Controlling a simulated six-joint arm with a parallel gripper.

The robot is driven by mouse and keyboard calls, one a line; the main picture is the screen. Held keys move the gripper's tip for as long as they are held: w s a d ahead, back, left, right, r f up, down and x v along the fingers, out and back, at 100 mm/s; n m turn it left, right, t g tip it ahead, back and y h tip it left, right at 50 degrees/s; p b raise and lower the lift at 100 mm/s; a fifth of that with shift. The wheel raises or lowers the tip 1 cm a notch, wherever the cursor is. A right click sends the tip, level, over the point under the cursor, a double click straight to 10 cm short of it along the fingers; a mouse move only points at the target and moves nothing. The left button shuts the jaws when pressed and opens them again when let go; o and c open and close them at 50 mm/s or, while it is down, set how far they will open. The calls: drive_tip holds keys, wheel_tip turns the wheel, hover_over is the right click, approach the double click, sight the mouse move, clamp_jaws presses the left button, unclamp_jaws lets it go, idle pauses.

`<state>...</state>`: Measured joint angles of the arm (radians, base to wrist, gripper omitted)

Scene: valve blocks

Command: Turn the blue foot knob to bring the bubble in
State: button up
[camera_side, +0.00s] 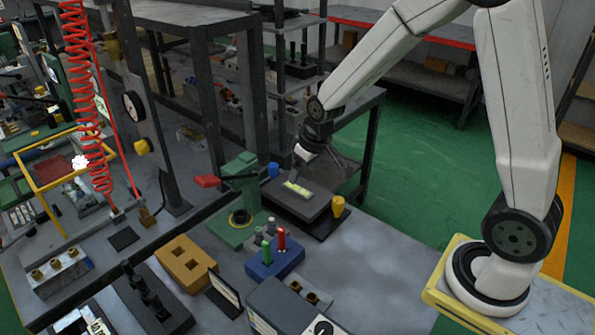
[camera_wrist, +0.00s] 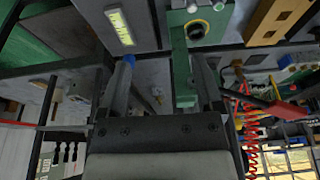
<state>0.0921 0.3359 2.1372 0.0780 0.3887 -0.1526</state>
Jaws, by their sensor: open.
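The blue foot knob (camera_side: 273,170) stands at the far left corner of a grey levelling plate (camera_side: 318,208). A pale yellow-green vial (camera_side: 297,188) lies on the plate; its bubble is too small to make out. My gripper (camera_side: 330,160) is open and empty, above and behind the plate, to the right of the blue knob. In the wrist view the blue knob (camera_wrist: 129,60) shows near the tip of the left finger, and the vial (camera_wrist: 119,27) lies beyond it. I cannot tell whether the finger touches the knob.
A green clamp (camera_side: 241,180) with a red handle (camera_side: 207,181) stands close left of the plate; its green arm (camera_wrist: 181,65) shows between my fingers. A yellow knob (camera_side: 338,206) is at the plate's right. A blue block (camera_side: 275,262) stands in front. The bench at right is clear.

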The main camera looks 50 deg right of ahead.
drive_tip(key=w+d+f, duration=0.3)
drive_tip(key=w+d, duration=0.2)
drive_tip(key=w, duration=0.6)
drive_tip(key=t, duration=0.1)
approach(273, 165)
drive_tip(key=x, duration=0.2)
drive_tip(key=shift+d+f, duration=0.1)
drive_tip(key=shift+f, duration=0.2)
drive_tip(key=shift+w+f, duration=0.1)
drive_tip(key=shift+x, duration=3.7)
drive_tip(key=shift+w, duration=0.1)
clamp_jaws()
